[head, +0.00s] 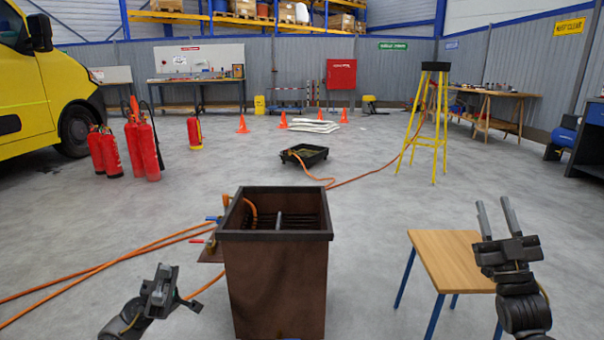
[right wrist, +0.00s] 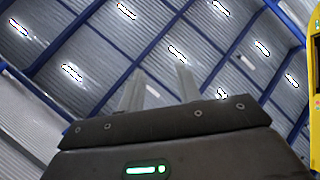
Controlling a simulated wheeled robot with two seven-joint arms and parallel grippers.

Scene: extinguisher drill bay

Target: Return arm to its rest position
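The open-topped brown box (head: 275,285) stands in the middle front, with valves and orange hoses (head: 110,262) at its left. The wooden table (head: 452,262) is at right. Farther back are red extinguishers (head: 142,148), a black tray (head: 304,157) and a yellow stepladder (head: 432,120).

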